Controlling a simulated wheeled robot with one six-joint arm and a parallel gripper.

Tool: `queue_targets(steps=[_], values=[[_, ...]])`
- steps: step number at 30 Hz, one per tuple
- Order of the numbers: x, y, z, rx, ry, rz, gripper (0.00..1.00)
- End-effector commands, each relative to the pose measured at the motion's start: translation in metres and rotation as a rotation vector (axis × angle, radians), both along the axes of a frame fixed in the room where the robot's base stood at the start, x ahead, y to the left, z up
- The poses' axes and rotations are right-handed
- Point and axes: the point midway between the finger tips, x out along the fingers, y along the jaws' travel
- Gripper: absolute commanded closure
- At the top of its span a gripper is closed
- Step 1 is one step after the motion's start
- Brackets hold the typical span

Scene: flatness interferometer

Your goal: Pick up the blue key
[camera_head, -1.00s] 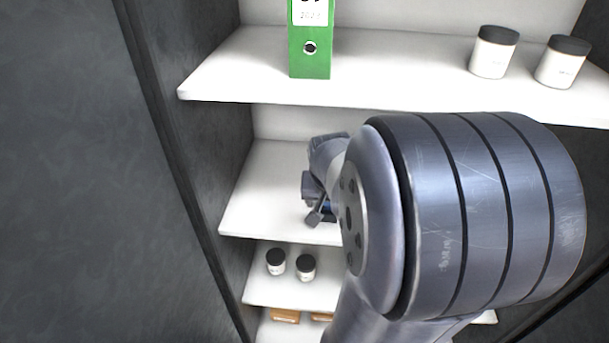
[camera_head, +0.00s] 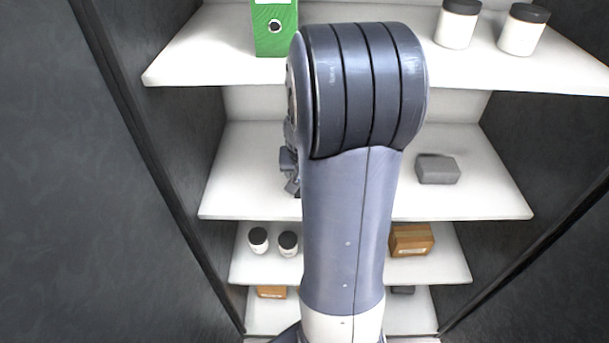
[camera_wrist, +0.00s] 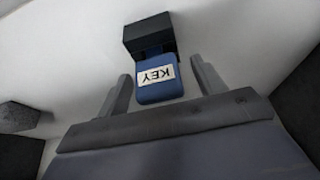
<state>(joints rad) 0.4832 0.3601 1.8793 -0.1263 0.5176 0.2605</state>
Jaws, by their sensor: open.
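The blue key (camera_wrist: 158,92) shows in the wrist view as a blue block with a white label reading KEY, upside down in the picture. A black block (camera_wrist: 150,36) adjoins its far end. My gripper (camera_wrist: 161,68) is open, with one finger on each side of the blue key's near part. In the head view my gripper (camera_head: 290,172) shows only in part at the left edge of my arm, over the middle shelf (camera_head: 245,185). The key is hidden there behind my arm.
A grey block (camera_head: 437,169) lies on the right of the middle shelf. Below are two small jars (camera_head: 258,240) and a brown box (camera_head: 411,240). Dark cabinet walls close both sides.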

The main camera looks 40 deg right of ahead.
Motion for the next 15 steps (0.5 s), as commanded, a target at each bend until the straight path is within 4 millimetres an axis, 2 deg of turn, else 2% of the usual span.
queue_targets(steps=[6, 15], values=[[-0.0001, -0.0001, -0.0002, 0.0, 0.0, 0.0, 0.36], [-0.0001, 0.0001, 0.0, 0.0, 0.0, 0.0, 0.61]])
